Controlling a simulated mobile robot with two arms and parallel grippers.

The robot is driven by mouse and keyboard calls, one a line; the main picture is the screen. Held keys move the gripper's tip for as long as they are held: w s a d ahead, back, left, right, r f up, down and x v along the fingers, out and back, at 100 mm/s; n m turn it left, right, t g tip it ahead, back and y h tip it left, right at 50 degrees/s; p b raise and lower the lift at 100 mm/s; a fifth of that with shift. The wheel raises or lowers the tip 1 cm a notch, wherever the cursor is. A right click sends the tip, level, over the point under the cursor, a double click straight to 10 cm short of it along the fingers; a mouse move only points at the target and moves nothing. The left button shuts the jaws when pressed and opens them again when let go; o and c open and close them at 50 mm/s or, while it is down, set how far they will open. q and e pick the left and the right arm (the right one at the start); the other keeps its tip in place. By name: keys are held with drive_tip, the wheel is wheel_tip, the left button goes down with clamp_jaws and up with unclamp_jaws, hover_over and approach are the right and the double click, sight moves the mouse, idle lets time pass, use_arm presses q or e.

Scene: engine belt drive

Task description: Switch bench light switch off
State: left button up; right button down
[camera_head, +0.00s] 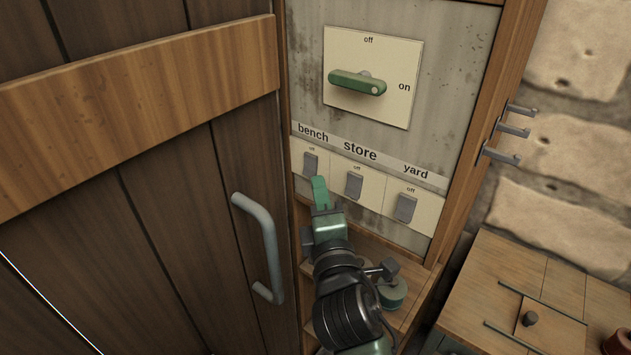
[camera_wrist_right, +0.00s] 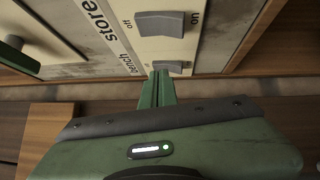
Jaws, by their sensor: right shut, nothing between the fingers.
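The bench light switch (camera_head: 310,163) is a grey rocker on a cream plate, under the word "bench" and a small "off". In the right wrist view the bench switch (camera_wrist_right: 174,66) is just beyond my fingertips, which partly overlap its plate. My right gripper (camera_head: 320,190) is shut and empty, its green fingers pointing up at the panel just below and right of that switch. It also shows in the wrist view (camera_wrist_right: 157,90). I cannot tell whether it touches, or which way the rocker is tipped. My left gripper is not in view.
The store switch (camera_head: 354,185) and yard switch (camera_head: 406,208) sit to the right. Above, a green lever (camera_head: 358,83) lies horizontal, toward "on". A wooden door (camera_head: 160,200) with a metal handle (camera_head: 262,245) stands at left. Hooks (camera_head: 510,130) project at right.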

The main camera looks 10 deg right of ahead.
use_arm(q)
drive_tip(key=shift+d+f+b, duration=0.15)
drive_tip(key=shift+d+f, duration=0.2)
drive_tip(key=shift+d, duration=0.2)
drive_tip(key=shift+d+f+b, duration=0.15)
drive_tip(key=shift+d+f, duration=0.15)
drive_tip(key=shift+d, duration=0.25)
use_arm(e)
drive_tip(key=s, duration=0.1)
drive_tip(key=s+a, duration=0.1)
drive_tip(key=s, duration=0.1)
drive_tip(key=shift+s+a, duration=0.15)
drive_tip(key=shift+a, duration=0.05)
drive_tip(key=shift+d+f, duration=0.1)
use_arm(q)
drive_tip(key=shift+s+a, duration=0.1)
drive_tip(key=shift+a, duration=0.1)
